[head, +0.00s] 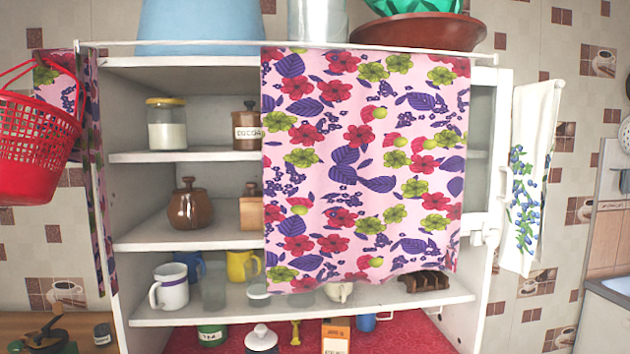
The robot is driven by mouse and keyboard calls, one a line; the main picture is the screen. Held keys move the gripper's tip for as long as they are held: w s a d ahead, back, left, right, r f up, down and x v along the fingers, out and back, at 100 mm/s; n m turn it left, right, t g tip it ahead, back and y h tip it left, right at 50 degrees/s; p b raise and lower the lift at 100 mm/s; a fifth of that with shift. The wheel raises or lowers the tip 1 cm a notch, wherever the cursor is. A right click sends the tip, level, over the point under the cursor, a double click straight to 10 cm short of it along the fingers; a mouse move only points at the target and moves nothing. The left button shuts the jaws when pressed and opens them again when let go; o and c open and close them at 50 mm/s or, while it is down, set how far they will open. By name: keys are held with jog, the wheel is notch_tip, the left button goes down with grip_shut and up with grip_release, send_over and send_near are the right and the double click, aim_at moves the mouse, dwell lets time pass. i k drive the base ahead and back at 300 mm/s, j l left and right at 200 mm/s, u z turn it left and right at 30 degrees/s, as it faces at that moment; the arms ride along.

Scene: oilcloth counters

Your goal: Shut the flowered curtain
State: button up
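The flowered curtain (365,165), pink with red, green and purple flowers, hangs from a thin white rail (200,43) across the front of a white open-shelved cabinet (190,237). It covers the middle and right of the upper shelves. The left part of the shelves is uncovered. A narrow piece of the same flowered cloth (97,185) hangs at the cabinet's left side, partly behind a red basket. My gripper is not in view.
The red basket (38,145) hangs at the left. A white towel (528,175) hangs at the right. A jar (166,124), brown pot (189,208) and white mug (169,287) stand on the open shelves. A blue container (200,22) and bowls (418,30) stand on top.

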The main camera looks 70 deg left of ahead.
aim_at(364, 155)
jog(key=k+j+u, duration=0.1)
jog(key=u, duration=1.85)
